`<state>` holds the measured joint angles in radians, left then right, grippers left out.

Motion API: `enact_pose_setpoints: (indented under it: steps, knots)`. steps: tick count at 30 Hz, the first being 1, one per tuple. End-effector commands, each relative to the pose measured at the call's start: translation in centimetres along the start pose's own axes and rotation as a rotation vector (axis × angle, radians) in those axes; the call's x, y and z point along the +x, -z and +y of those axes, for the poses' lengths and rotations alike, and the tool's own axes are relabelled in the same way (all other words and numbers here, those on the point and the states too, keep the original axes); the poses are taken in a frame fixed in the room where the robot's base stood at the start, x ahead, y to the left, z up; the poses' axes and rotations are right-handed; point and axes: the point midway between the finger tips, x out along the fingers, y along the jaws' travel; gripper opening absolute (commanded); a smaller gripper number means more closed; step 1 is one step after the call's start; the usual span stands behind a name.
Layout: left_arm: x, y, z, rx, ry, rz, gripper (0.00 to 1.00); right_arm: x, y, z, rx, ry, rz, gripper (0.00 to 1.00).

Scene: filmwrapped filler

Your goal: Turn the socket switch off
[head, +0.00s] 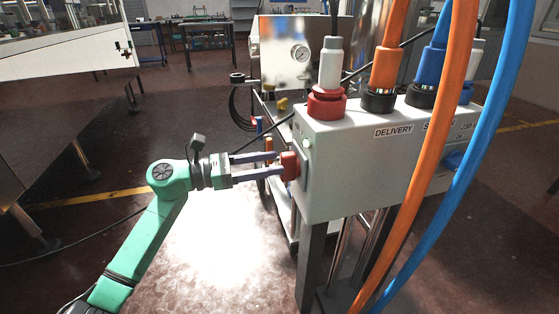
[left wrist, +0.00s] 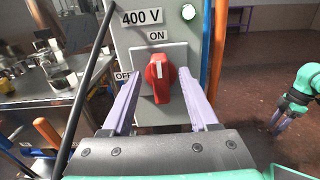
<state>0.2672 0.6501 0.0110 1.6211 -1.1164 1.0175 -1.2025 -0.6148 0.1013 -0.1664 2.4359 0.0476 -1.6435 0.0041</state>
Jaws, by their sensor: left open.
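The socket switch is a red rotary knob (left wrist: 161,80) on a grey plate, on the left end of a grey socket box (head: 345,165). Its white mark points up toward the ON label (left wrist: 157,35); the OFF label (left wrist: 123,77) is to the left, partly hidden. The knob also shows in the head view (head: 289,165). My left gripper (left wrist: 162,108) is open, with one finger on each side of the knob and gaps visible between. My right gripper (left wrist: 279,122) hangs at the right of the left wrist view, too small to read its opening.
Thick orange (head: 432,150) and blue (head: 490,150) cables hang in front of the box from plugs on its top. A red-and-white plug (head: 328,85) stands at its left end. A metal bench (left wrist: 50,85) shows behind. The floor around my left arm is clear.

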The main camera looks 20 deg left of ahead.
Motion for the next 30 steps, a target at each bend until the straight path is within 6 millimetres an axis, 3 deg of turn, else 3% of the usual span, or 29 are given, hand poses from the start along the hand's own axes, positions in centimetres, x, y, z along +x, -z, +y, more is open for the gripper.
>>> enact_pose_setpoints:
  steps: [5, 13, 14, 18, 30]
  knots:
    - [2.5, 0.0, 0.0, -0.002, 0.000, -0.001, 0.60, 0.5, 0.1, 0.1, 0.002, -0.002, -0.001, 0.50]
    - [2.9, 0.1, 0.1, -0.003, -0.002, 0.000, 0.60, 0.6, 0.1, 0.1, 0.003, -0.002, 0.000, 0.50]
    - [2.9, 0.1, 0.1, -0.003, -0.002, 0.000, 0.52, 0.6, 0.1, 0.1, 0.003, -0.002, 0.000, 0.50]
    - [2.9, 0.1, 0.1, -0.003, -0.002, 0.000, 0.00, 0.6, 0.1, 0.1, 0.003, -0.002, 0.000, 0.50]
    - [2.8, 0.1, 0.1, -0.040, -0.003, 0.001, 0.00, 0.6, 0.1, 0.1, 0.003, -0.003, 0.000, 0.50]
